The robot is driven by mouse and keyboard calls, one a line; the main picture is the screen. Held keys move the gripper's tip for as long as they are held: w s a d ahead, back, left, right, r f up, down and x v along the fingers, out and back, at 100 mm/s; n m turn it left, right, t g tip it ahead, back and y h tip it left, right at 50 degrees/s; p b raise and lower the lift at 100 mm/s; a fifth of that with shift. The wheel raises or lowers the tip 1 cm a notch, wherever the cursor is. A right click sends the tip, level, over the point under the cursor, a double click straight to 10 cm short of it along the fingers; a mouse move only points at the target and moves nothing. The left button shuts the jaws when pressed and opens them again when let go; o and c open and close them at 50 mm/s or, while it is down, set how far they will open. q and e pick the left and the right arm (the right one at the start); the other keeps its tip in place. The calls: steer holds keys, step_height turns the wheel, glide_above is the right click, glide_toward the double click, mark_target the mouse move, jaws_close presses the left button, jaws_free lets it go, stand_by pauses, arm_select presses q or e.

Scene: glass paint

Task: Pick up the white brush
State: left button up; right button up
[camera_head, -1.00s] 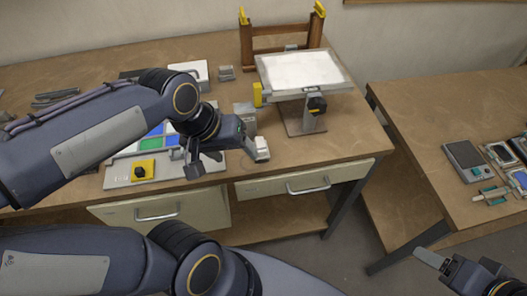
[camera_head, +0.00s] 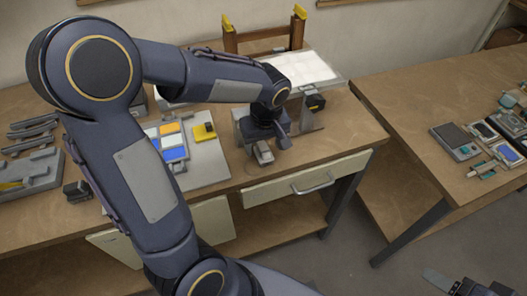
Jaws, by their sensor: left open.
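I cannot make out the white brush for sure. My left gripper (camera_head: 272,146) is open, over the front part of the main workbench (camera_head: 325,145), just in front of the tilted white panel (camera_head: 300,68). A small pale block (camera_head: 264,154) shows at its fingertips. I cannot tell whether it is a finger pad or a separate thing. My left arm hides much of the bench behind it. Part of my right gripper (camera_head: 458,286) shows at the bottom right edge, over the floor. Its jaws are cut off by the frame.
A paint palette (camera_head: 208,161) with coloured squares and a yellow block (camera_head: 204,131) lies left of the gripper. A grey tool tray (camera_head: 38,172) and several dark strips (camera_head: 32,132) are at the far left. A second table (camera_head: 400,95) at right holds several small devices. A floor gap separates the tables.

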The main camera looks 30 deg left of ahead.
arm_select(q)
steer(key=shift+a+f, duration=0.1)
steer(key=shift+f, duration=0.7)
steer(key=c, duration=1.2)
steer(key=shift+o, duration=0.2)
steer(key=shift+r, duration=0.1)
steer(key=shift+w+r, duration=0.1)
steer(key=shift+r, duration=0.35)
step_height(320, 180, up, 2)
steer(key=shift+r, duration=0.25)
steer(key=s+d+r+b, duration=0.1)
steer(key=s+d+r, duration=0.8)
steer(key=s+d, duration=0.1)
steer(key=shift+r, duration=0.25)
steer(key=shift+d, duration=0.1)
